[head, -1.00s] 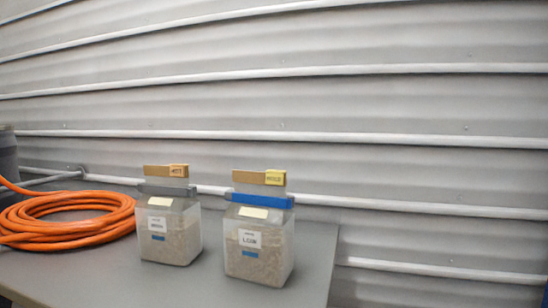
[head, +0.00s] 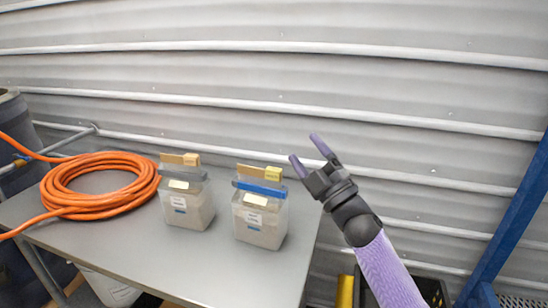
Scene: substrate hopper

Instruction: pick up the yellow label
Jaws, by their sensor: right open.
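The yellow label (head: 273,174) sits at the right end of a tan strip (head: 250,170) on top of the right clear container (head: 260,220), which has a blue band (head: 262,188). A similar left container (head: 187,205) has a grey band and an orange-tan label (head: 191,159) on its own strip. My right gripper (head: 304,148) is open and empty, up and to the right of the yellow label and apart from it in the picture. Its two purple fingers point up and left. My left gripper is not in view.
Both containers stand on a grey table (head: 150,255). A coiled orange hose (head: 62,190) lies at the left. A corrugated wall (head: 300,80) rises behind. A blue post (head: 510,215) and a dark crate (head: 430,292) are at the right, off the table.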

